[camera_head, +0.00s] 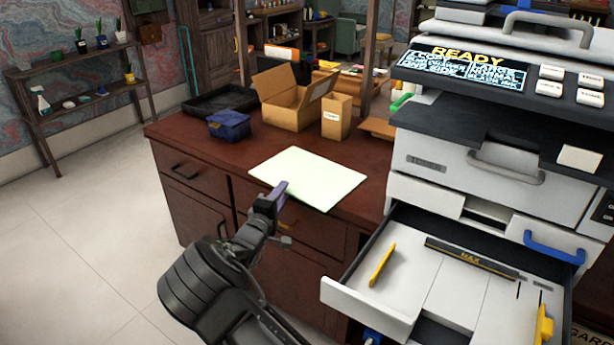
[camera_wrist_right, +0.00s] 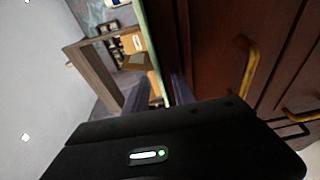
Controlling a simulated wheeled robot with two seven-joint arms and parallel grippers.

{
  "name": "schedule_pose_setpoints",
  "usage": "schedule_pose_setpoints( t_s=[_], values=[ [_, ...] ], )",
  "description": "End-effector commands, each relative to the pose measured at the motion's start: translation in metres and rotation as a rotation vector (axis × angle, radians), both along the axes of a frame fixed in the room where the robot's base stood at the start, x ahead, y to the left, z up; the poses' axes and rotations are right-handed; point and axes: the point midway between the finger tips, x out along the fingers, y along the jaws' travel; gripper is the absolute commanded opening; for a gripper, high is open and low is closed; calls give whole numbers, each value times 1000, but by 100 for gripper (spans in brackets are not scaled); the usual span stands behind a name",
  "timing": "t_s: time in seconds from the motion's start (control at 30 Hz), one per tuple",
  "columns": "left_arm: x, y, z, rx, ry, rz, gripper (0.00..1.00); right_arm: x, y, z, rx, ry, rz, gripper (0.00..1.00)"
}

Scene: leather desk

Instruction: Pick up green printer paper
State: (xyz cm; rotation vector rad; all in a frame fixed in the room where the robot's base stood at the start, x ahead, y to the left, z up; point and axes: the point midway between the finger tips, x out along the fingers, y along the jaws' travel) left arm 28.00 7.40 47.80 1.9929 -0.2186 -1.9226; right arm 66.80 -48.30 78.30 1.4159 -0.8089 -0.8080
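The pale green printer paper (camera_head: 315,178) lies flat on the dark wooden desk, its front corner near the desk's front edge. In the wrist view it shows edge-on as a thin green strip (camera_wrist_right: 153,50). My right gripper (camera_head: 281,190) is at the paper's front edge, in front of the desk. In the wrist view my right gripper (camera_wrist_right: 162,88) has its two fingers apart, with the green edge running into the gap between them. I cannot tell whether the fingers touch the paper. My left gripper is not in view.
Behind the paper stand an open cardboard box (camera_head: 291,98), a small carton (camera_head: 337,117), a blue container (camera_head: 229,125) and a black tray (camera_head: 222,100). A large printer (camera_head: 470,150) stands on the right, with its paper drawer (camera_head: 365,302) pulled open. The floor at left is clear.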

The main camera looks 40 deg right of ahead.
Motion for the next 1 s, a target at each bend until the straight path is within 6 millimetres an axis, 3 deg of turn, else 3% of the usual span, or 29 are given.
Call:
schedule_pose_setpoints(
  t_s=[0.5,0.87,1.0],
  values=[
    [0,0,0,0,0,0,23,0,0,0,0,0,0,30],
    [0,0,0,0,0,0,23,0,0,0,0,0,0,1],
    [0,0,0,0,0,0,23,0,0,0,0,0,0,0]
  ],
)
